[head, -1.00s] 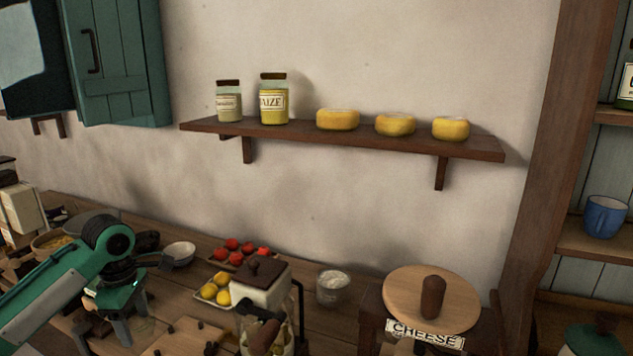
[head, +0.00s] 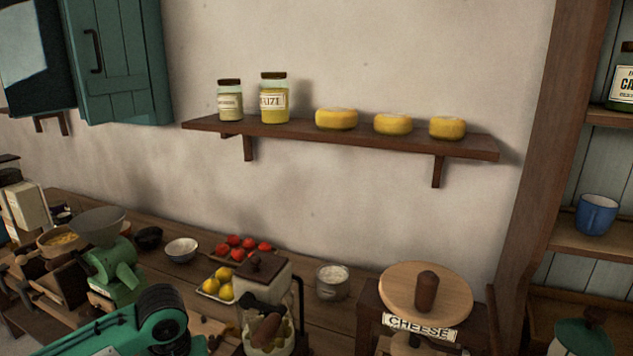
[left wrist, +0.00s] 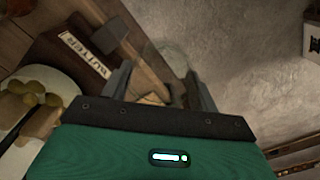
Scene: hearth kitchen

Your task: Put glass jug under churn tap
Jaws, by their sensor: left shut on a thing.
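My left arm enters the head view at the bottom left, with its gripper out of that frame. In the left wrist view my left gripper (left wrist: 160,82) has its two dark fingers around a faint, clear, rounded thing that looks like the glass jug (left wrist: 172,55). Most of the jug is hard to make out against the grey floor. A wooden body with a BUTTER label (left wrist: 86,55), probably the churn, lies just left of the fingers. A dark wooden block (left wrist: 110,36) sticks out beside the label and may be its tap; I cannot tell. My right gripper is not in view.
On the counter are a green grinder (head: 115,270), a white bowl (head: 182,249), lemons (head: 217,284), tomatoes (head: 242,245), a lidded canister (head: 262,278), a small pot (head: 332,283) and a round wooden lid (head: 400,292) above a CHEESE sign. The wall shelf (head: 340,141) holds jars and cheeses.

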